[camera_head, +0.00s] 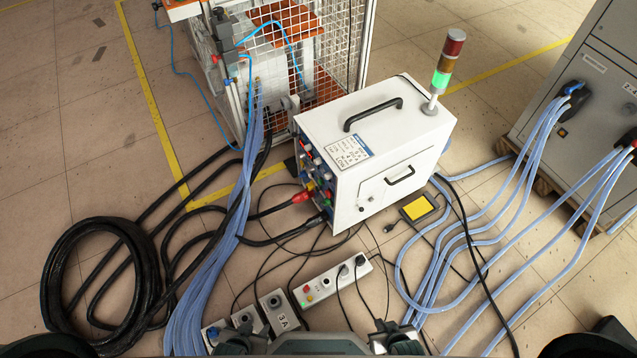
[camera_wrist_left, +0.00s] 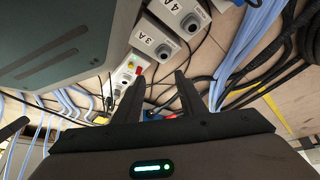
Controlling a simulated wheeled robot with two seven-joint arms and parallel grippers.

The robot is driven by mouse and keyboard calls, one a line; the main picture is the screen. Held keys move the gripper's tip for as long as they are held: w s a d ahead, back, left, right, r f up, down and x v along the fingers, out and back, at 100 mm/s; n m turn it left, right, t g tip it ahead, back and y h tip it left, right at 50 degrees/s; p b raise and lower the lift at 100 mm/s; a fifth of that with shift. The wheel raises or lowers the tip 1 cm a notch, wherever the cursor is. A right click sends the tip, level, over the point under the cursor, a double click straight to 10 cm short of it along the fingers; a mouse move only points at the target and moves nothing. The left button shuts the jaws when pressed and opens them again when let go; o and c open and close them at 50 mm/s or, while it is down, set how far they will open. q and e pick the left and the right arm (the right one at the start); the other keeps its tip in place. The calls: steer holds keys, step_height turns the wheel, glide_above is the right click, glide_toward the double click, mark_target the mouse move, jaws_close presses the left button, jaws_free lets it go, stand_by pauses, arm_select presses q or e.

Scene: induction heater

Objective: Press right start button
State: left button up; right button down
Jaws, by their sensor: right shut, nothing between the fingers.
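A long white control box (camera_head: 335,281) with red, yellow and green buttons lies on the floor in the head view, and shows in the left wrist view (camera_wrist_left: 127,76). Beside it are grey boxes with round buttons: the 3A box (camera_head: 280,309) and the 4A box (camera_wrist_left: 180,17). I cannot tell which button is the right start button. My left gripper (camera_wrist_left: 160,82) is open and empty, its fingers apart over the floor boxes. My right gripper (camera_head: 393,336), shut and empty, shows only partly at the bottom edge, below the control box.
A white heater unit (camera_head: 375,140) with a lit green signal lamp (camera_head: 441,77) stands behind the boxes. Black cable coils (camera_head: 100,285) and blue hoses (camera_head: 215,275) cover the left floor. More blue hoses (camera_head: 480,250) run to a grey cabinet (camera_head: 590,80) at right.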

arm_select(q)
steer(key=shift+w+r, duration=0.25)
steer(key=shift+w, duration=0.55)
steer(key=shift+s, duration=0.1)
steer(key=shift+s+f, duration=0.3)
steer(key=shift+s, duration=0.55)
